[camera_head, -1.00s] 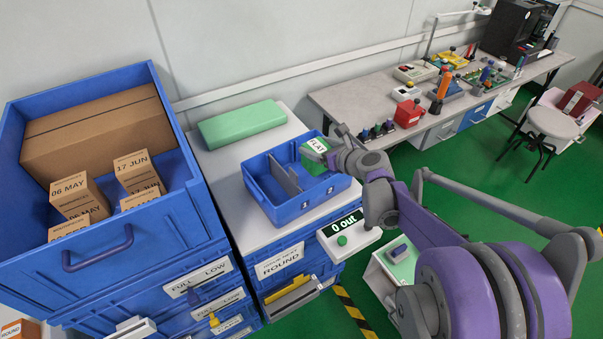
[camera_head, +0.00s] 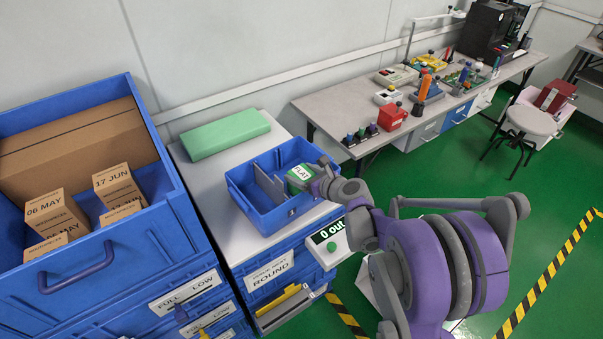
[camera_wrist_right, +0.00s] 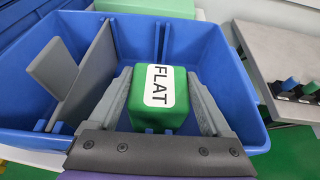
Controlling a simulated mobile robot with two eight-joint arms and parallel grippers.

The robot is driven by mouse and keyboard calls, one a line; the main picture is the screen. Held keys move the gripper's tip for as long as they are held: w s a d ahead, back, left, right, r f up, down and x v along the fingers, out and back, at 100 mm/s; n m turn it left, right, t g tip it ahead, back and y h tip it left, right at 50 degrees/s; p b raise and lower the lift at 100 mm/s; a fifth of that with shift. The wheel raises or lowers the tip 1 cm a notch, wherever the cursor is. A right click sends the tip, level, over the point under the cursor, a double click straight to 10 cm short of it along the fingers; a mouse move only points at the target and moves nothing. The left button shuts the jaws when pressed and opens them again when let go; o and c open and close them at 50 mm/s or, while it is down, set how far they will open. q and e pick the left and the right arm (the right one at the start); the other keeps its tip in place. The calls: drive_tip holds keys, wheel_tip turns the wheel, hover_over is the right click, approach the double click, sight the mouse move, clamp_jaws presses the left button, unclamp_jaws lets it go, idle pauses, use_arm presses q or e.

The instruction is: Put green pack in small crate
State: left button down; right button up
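The green pack (camera_head: 294,184), with a white FLAT label, is inside the small blue crate (camera_head: 258,222), in the compartment right of the grey divider (camera_head: 268,186). Whether the pack touches the crate floor is hidden. In the head view my right gripper (camera_head: 312,181) reaches in over the crate's right side. My left gripper is not in view.
The crate stands on a light cabinet top (camera_head: 208,200) beside a long green box (camera_head: 225,134). A "0 out" counter box (camera_head: 328,240) is in front. A large blue bin (camera_head: 130,255) with cartons stands left. A workbench (camera_head: 330,105) is behind on the right.

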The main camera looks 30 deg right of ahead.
drive_tip(key=shift+o, duration=1)
drive_tip(key=shift+r, duration=0.15)
drive_tip(key=p+v, duration=0.1)
drive_tip(key=v, duration=1.1)
drive_tip(key=s+a+f+n+g+y, duration=0.1)
drive_tip(key=s+a+f+n+g, duration=0.15)
drive_tip(key=s+a+n, duration=0.45)
drive_tip(key=s+a+f+n+g, duration=0.1)
drive_tip(key=s+a+n+g, duration=0.15)
drive_tip(key=a+n, duration=0.7)
drive_tip(key=s+f+n+g+h, duration=0.2)
drive_tip(key=s+n, duration=0.8)
drive_tip(key=n, duration=0.7)
drive_tip(key=shift+f+n+g+h, duration=0.4)
drive_tip(key=shift+g+h, duration=0.2)
drive_tip(key=shift+g, duration=0.1)
